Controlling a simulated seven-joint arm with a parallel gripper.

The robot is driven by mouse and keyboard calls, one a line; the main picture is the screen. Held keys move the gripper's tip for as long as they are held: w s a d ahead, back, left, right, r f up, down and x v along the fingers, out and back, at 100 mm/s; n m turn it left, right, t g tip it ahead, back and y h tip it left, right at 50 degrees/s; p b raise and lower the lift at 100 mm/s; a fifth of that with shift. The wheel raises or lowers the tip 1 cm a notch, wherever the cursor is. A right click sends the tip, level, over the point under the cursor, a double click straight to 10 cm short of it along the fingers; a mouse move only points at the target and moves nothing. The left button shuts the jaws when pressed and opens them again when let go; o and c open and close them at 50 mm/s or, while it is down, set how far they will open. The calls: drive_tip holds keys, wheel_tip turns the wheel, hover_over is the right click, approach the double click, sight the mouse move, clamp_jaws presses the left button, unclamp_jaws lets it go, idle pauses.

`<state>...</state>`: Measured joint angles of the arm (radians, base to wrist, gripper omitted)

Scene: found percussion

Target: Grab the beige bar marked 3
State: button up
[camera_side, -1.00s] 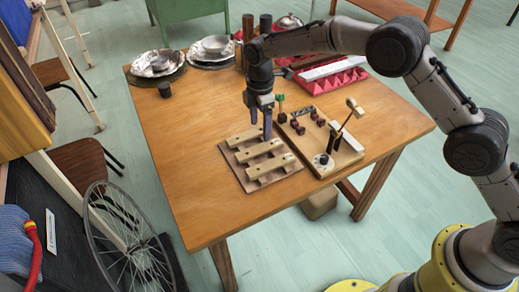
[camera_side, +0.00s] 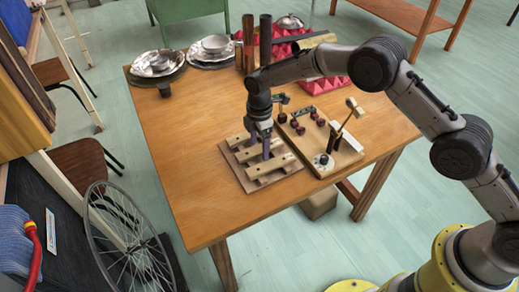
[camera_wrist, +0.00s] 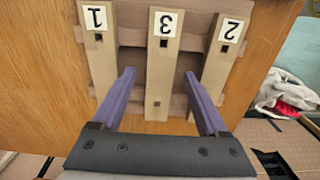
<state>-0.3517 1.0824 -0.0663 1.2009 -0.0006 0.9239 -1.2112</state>
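The beige bar marked 3 (camera_wrist: 162,75) is the middle one of three beige bars in the wrist view. A white label with an upside-down 3 sits near its far end. In the side view, the middle bar (camera_side: 245,156) lies on a wooden board, partly hidden by my gripper. My gripper (camera_wrist: 159,73) is open, with one purple finger on each side of the bar and visible gaps between fingers and bar. In the side view, my gripper (camera_side: 260,154) points down, low at the bars. Nothing is held.
Bar 1 (camera_wrist: 103,50) and bar 2 (camera_wrist: 222,55) flank it closely. To the right stands a board with knobs and a small mallet (camera_side: 338,160). Metal bowls (camera_side: 157,65), tall tubes (camera_side: 248,45) and a red spiky tray (camera_side: 325,95) are further back. The table's left part is clear.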

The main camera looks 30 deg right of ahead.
clamp_jaws()
drive_tip(key=shift+r, duration=0.1)
idle(0.3)
